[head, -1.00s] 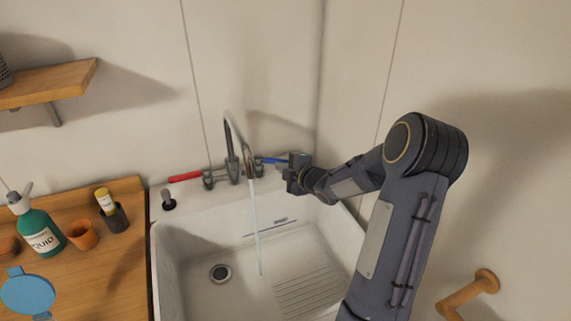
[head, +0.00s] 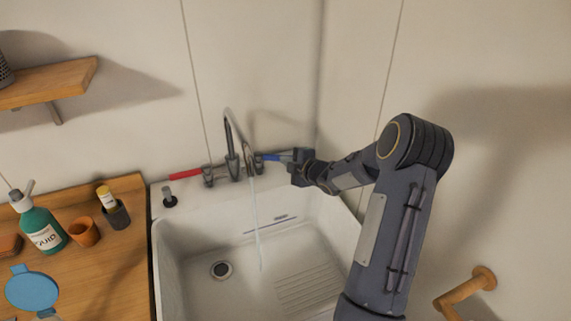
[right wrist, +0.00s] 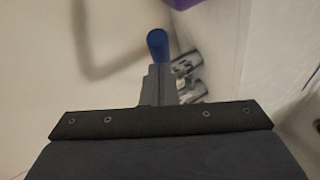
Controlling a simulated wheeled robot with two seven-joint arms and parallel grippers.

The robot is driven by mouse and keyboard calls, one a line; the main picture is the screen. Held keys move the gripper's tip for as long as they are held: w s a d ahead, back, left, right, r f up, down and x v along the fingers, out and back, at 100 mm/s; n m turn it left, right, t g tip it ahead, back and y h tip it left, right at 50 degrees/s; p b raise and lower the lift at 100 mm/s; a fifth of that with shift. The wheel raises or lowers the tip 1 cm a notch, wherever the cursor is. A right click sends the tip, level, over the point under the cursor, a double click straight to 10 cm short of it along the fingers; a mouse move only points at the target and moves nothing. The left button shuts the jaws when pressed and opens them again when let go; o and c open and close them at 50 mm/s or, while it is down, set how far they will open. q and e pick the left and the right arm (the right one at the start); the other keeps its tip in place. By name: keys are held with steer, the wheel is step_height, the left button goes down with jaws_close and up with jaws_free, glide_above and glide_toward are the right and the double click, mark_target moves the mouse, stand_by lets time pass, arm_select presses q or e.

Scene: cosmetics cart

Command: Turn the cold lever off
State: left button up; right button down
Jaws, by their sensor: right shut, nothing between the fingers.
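The blue cold lever (head: 269,158) sticks out to the right of the faucet (head: 233,150) at the back of the sink. Water (head: 257,228) runs from the spout into the basin. The red lever (head: 186,175) points left. My right gripper (head: 291,160) is shut and empty, at the outer end of the blue lever. In the right wrist view the blue lever (right wrist: 157,42) shows end-on just beyond the fingertips (right wrist: 157,72). Whether they touch it I cannot tell. My left gripper is not in view.
The white sink (head: 185,255) has a drain and a ribbed area. On the wooden counter (head: 105,265) at left stand a green soap bottle (head: 42,228), an orange cup (head: 84,233) and a dark holder (head: 118,214). A wooden shelf (head: 45,85) is on the wall.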

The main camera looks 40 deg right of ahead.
steer(key=shift+w+d+b, duration=0.3)
steer(key=shift+w+d, duration=0.2)
steer(key=shift+d, duration=0.4)
steer(key=shift+w+d, duration=0.95)
steer(key=shift+d, duration=0.05)
steer(key=shift+d+r, duration=0.1)
steer(key=shift+w, duration=0.1)
